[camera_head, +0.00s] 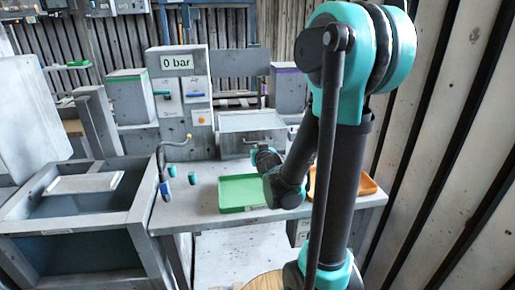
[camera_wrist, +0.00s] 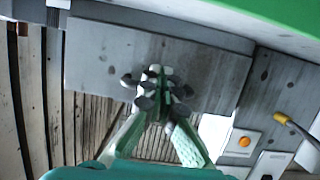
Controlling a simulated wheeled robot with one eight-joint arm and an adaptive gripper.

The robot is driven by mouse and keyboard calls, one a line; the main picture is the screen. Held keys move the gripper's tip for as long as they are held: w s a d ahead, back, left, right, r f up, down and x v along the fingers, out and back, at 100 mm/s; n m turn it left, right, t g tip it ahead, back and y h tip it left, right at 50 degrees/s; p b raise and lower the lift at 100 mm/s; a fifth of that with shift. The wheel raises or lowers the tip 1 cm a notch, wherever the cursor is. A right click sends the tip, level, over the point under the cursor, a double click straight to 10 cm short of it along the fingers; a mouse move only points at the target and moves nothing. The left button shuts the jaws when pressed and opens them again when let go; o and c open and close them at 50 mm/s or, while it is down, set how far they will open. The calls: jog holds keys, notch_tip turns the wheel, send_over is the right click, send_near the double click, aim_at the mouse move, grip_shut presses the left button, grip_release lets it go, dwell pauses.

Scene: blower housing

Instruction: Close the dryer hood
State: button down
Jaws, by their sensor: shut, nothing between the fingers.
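A grey metal box (camera_head: 237,146) stands at the back of the bench, behind the green tray. A flat grey panel (camera_head: 228,63) stands upright behind it and looks like its raised hood; I cannot tell for sure how they join. In the wrist view, what looks like the same panel (camera_wrist: 105,60) lies beyond my gripper (camera_wrist: 158,88). The fingers are shut and empty in front of it; I cannot tell whether they touch it. In the head view my wrist is near the front of the box, and the fingertips are hard to make out.
A green tray (camera_head: 240,207) and an orange tray (camera_head: 366,184) lie on the bench. The "0 bar" station (camera_head: 177,88) stands left of the box; its orange button (camera_wrist: 245,142) shows in the wrist view. Left is an open basin (camera_head: 120,224) with a large raised panel (camera_head: 30,120).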

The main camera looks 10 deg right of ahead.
jog(key=shift+s, duration=0.2)
jog(key=v, duration=1.1)
jog(key=shift+s, duration=0.35)
